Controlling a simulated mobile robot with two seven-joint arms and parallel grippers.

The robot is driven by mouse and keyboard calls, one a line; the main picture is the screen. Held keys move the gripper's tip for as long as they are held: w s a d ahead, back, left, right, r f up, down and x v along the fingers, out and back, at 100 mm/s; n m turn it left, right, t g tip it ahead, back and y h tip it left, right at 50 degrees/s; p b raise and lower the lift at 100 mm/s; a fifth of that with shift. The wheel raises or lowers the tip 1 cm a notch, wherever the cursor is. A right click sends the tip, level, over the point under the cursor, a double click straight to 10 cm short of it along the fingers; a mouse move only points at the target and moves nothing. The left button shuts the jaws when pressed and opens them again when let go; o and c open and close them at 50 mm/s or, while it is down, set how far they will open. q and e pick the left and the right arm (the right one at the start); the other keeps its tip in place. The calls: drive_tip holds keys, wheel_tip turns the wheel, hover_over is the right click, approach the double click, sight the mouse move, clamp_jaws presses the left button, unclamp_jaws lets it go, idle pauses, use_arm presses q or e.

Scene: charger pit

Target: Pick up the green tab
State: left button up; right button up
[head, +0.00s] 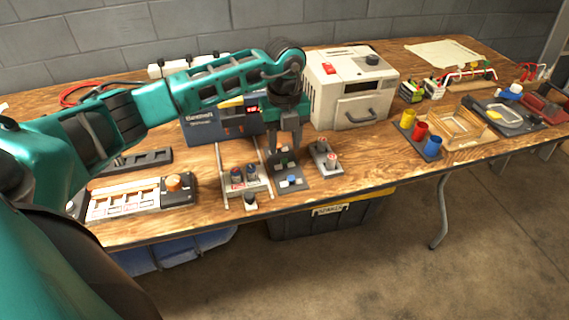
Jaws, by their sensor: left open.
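My left gripper (285,148) is open and points down over a dark plate (305,184) near the front of the table. A small dark green piece (283,161), which looks like the green tab, shows on the plate just below the fingertips. The fingers partly cover this spot, and I cannot tell whether they touch it. A small blue piece (291,181) sits on the same plate, nearer the front edge. My right gripper is not in view.
A stand with dark knobs (237,178) is left of the plate, and a small grey block (326,158) is right of it. A blue box (208,128) and a beige machine (350,88) stand behind. Bare wood (375,150) lies to the right.

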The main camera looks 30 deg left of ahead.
sight(285, 161)
use_arm(q)
wheel_tip(285, 161, down, 5)
drive_tip(key=shift+s+d+r+b, duration=0.1)
drive_tip(key=shift+s+b, duration=0.05)
drive_tip(key=shift+b, duration=0.15)
drive_tip(key=shift+c, duration=0.3)
clamp_jaws()
